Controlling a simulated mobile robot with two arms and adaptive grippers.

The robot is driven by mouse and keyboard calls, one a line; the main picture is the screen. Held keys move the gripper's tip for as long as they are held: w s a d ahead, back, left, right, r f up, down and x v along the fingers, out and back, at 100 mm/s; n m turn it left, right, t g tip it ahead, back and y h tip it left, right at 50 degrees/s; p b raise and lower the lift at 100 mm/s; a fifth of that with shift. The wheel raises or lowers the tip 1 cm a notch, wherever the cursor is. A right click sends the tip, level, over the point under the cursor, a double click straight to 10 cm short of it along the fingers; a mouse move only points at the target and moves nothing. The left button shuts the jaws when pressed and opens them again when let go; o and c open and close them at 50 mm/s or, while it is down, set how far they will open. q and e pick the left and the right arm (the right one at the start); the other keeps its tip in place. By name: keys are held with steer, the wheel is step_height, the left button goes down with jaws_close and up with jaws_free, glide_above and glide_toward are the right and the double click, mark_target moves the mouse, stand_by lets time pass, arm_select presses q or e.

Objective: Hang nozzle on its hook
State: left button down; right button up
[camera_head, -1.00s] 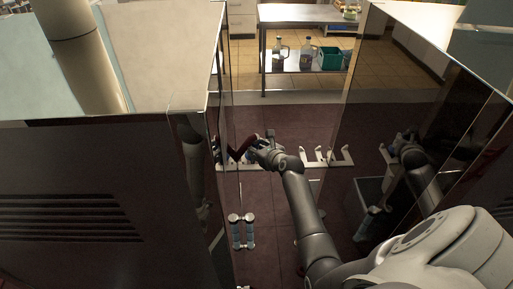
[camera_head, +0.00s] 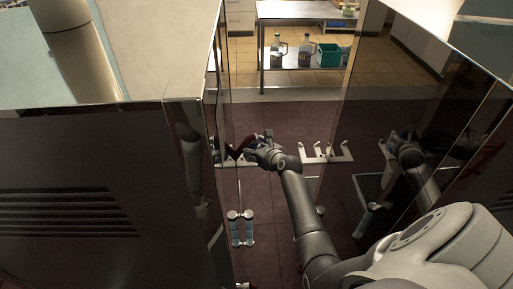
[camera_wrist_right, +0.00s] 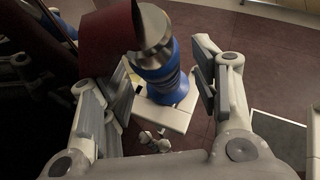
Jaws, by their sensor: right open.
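The nozzle has a blue body (camera_wrist_right: 167,82) with a silver collar and a dark red part in the right wrist view. It stands between the spread fingers of my right gripper (camera_wrist_right: 160,95), with a visible gap to the right finger. A white hook plate (camera_wrist_right: 165,112) lies behind and below the blue body. I cannot tell whether the nozzle rests on it. In the head view the dark red part (camera_head: 236,153) shows just left of my right gripper (camera_head: 256,146), by the left cabinet's glossy side. My left gripper is out of view.
A white rack with prongs (camera_head: 328,154) is right of my right gripper. Glossy dark panels (camera_head: 395,110) flank the narrow gap and mirror my arm. A metal table (camera_head: 300,12) with jugs and a green bin (camera_head: 328,55) is behind.

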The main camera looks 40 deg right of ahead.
steer(key=shift+s, duration=0.1)
steer(key=v, duration=1.2)
